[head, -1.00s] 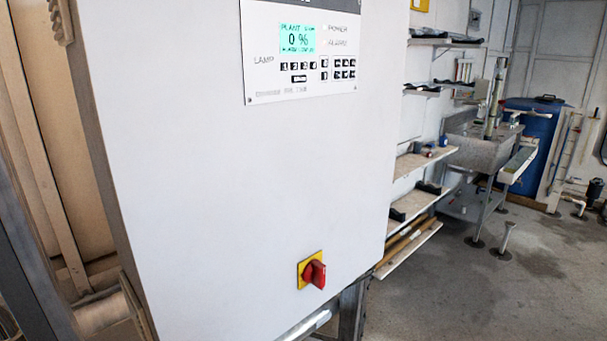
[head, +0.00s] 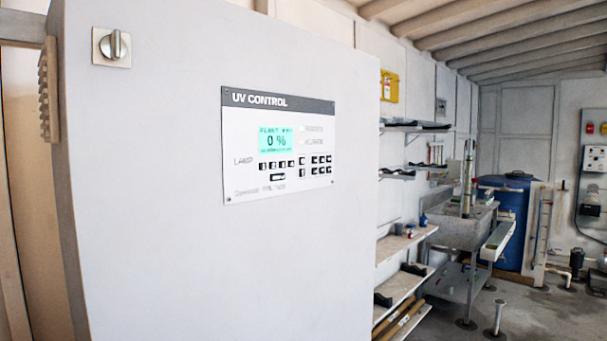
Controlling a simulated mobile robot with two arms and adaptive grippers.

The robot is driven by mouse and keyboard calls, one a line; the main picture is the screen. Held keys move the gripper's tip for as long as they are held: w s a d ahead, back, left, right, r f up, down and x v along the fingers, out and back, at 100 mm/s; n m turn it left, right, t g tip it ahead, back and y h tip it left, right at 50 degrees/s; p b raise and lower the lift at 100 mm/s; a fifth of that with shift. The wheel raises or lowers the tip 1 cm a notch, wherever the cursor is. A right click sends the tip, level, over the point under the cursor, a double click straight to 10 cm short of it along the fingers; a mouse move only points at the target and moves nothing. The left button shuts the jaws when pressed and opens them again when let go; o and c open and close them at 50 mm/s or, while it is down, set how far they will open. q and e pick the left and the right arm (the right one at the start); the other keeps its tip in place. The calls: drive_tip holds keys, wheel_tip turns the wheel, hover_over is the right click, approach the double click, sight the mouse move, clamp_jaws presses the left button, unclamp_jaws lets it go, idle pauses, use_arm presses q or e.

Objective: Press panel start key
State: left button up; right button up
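The UV control panel (head: 278,148) is mounted on the front of a large white cabinet (head: 200,260). Below and right of the display are rows of small black keys (head: 277,165). The key labels are too small to read, so I cannot tell which is the start key. Neither of my grippers is in view.
A silver rotary knob (head: 112,45) is at the cabinet's upper left. To the right are wall shelves (head: 410,285), a metal sink (head: 462,228) and a blue barrel (head: 515,215). A yellow box (head: 389,86) hangs on the wall.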

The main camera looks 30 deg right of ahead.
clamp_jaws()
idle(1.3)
